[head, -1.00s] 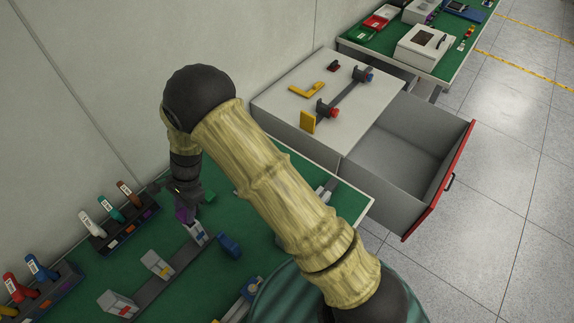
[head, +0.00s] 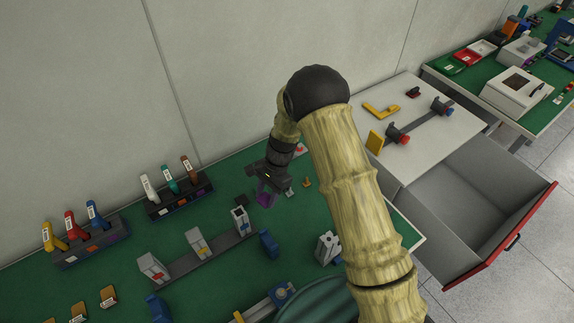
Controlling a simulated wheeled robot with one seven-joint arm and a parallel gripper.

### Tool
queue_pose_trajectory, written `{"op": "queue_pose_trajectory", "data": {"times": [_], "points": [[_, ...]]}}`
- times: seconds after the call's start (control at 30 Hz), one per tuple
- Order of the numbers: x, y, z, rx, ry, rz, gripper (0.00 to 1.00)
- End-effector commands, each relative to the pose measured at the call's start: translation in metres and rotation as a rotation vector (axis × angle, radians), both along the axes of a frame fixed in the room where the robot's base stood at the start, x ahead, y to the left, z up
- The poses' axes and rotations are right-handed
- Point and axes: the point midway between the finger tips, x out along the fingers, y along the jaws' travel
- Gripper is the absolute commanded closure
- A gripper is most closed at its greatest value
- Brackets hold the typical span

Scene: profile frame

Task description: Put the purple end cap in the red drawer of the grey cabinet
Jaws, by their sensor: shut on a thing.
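The purple end cap (head: 265,200) is held in my gripper (head: 264,190), a little above the green bench top by the look of it. My gripper is shut on it; the fingers are small and dark here, so the exact grip is hard to see. The grey cabinet (head: 437,152) stands to the right of my arm. Its red-fronted drawer (head: 512,238) is pulled out, and the part of its inside that shows is empty. My gripper is left of the cabinet and apart from the drawer.
Yellow brackets (head: 380,111) and a dark bar with clamps (head: 428,124) lie on the cabinet top. On the green bench (head: 205,223) stand a rail with grey blocks (head: 197,243), a blue block (head: 269,245) and tool racks (head: 180,203). A second bench stands at the far right.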

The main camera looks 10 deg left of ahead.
Motion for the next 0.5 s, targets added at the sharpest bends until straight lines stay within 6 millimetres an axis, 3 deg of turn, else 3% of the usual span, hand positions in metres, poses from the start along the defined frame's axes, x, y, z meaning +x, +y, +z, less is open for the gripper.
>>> {"op": "queue_pose_trajectory", "data": {"times": [0.03,0.2,0.4,0.5], "points": [[0.010,-0.026,-0.012,0.000,0.002,0.044,0.82],[0.029,-0.110,-0.036,-0.001,0.002,0.256,0.82],[0.036,-0.209,-0.061,0.001,0.004,0.494,0.82],[0.033,-0.244,-0.069,0.001,0.004,0.585,0.82]]}}
